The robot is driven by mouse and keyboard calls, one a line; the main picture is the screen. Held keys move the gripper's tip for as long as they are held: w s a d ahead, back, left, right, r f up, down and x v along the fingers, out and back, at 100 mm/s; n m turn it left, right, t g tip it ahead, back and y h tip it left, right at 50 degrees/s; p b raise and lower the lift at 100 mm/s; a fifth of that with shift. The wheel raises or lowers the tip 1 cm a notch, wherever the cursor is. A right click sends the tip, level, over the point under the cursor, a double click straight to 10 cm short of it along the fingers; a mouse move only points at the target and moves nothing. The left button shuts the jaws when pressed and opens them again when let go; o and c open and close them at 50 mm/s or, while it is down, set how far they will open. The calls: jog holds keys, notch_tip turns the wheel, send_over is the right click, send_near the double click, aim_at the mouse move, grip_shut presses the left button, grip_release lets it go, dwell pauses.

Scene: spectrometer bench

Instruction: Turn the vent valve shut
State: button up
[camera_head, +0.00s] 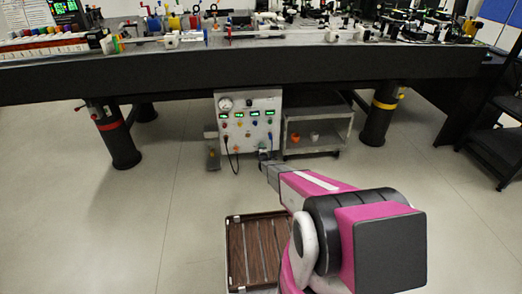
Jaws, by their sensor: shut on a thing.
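A white control box (249,121) stands on the floor under the bench, with a round gauge, green displays and several coloured knobs on its front. My arm reaches forward from the lower right. My gripper (264,156) is at the lower right of the box's front and is shut on a small part there, which I take for the vent valve. The gripper covers most of that part, so the valve's handle and its angle cannot be made out.
A grey cart (317,127) with small orange and white items stands right of the box. A black cable hangs from the panel. A slatted wooden crate (236,250) lies on the floor beside my arm. The long dark bench (240,68) overhangs the box. Open floor lies left.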

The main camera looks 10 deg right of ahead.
jog(key=shift+s+n, duration=0.1)
jog(key=shift+n, duration=0.3)
jog(key=o, duration=0.9)
jog(key=s, duration=1)
jog(key=shift+s, duration=0.4)
jog(key=s+r+m+g, duration=0.4)
jog(key=s+r, duration=0.2)
jog(key=r, duration=0.5)
jog(key=s+r+m+g, duration=0.4)
jog(key=s+r, duration=0.5)
jog(key=s, duration=0.4)
jog(key=s+r+m+g, duration=0.5)
jog(key=s+r, duration=0.5)
jog(key=s, duration=0.4)
jog(key=s+r+m+g, duration=0.4)
jog(key=s+r, duration=0.5)
jog(key=s, duration=0.4)
jog(key=shift+s+d+r+m+g, duration=0.2)
jog(key=shift+s+m+g, duration=0.1)
jog(key=shift+g, duration=0.2)
